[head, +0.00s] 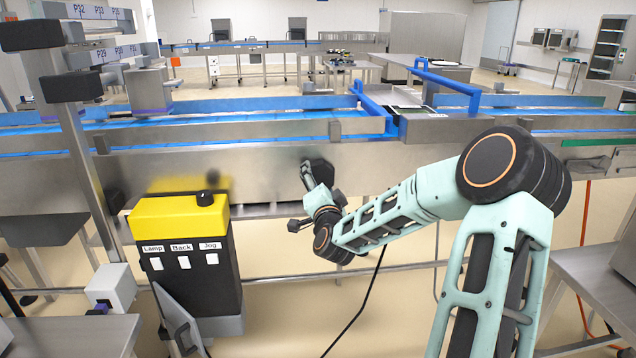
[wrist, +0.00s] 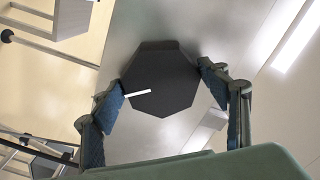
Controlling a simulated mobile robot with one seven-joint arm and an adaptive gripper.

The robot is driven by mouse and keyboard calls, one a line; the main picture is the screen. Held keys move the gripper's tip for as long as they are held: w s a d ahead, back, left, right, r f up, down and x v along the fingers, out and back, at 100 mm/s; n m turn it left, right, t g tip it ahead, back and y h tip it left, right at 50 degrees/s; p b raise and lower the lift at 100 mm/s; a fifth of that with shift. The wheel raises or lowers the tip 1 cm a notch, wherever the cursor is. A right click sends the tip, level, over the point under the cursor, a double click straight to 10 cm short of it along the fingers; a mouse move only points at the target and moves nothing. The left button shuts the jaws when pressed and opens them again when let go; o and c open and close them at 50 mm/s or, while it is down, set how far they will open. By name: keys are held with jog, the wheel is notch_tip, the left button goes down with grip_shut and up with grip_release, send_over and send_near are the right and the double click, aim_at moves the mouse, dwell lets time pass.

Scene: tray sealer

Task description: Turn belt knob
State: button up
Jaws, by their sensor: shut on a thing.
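The belt knob (wrist: 160,75) is a black, many-sided knob with a white pointer line, on a grey metal panel in the wrist view. My gripper (wrist: 163,92) has its two blue-padded fingers on opposite sides of the knob, shut on it. The white line points toward the left finger. In the head view, my gripper (head: 313,180) is at the front face of the steel conveyor (head: 250,170). The dark knob (head: 322,170) shows there partly behind the gripper.
Blue guard rails (head: 445,82) cross the conveyor. A steel table (head: 590,275) is at right.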

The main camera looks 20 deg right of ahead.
dwell(0.3)
jog(key=o, duration=1.2)
jog(key=shift+s, duration=0.1)
jog(key=v, duration=1.2)
jog(key=shift+r, duration=0.1)
jog(key=shift+a, duration=0.1)
